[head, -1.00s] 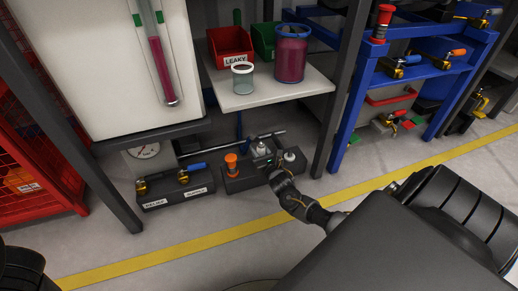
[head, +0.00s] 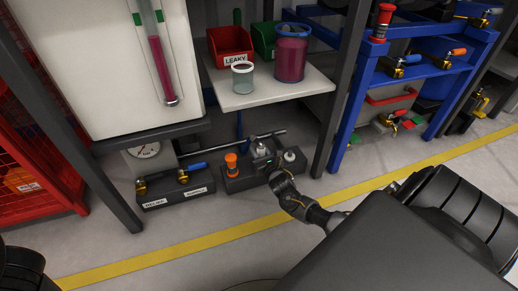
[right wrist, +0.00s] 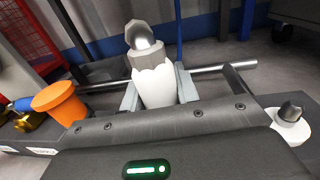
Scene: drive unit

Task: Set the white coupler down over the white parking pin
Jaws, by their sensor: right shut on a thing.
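My right gripper (right wrist: 158,90) is shut on the white coupler (right wrist: 155,86), which has a ribbed white body and a silver hex top with a rounded end. In the head view the right gripper (head: 261,160) holds the coupler (head: 261,149) upright over or just behind the dark block. The white parking pin (right wrist: 287,128), a white collar with a dark metal tip, stands to the right of the gripper, apart from it. It also shows in the head view (head: 289,156). The coupler's lower end is hidden by my gripper. My left gripper is not in view.
An orange fitting (right wrist: 60,101) stands left of the gripper on the same dark block (head: 240,183). A metal pipe (right wrist: 225,68) runs behind the coupler. A valve block (head: 176,197) is further left. A shelf (head: 270,93) with containers overhangs behind.

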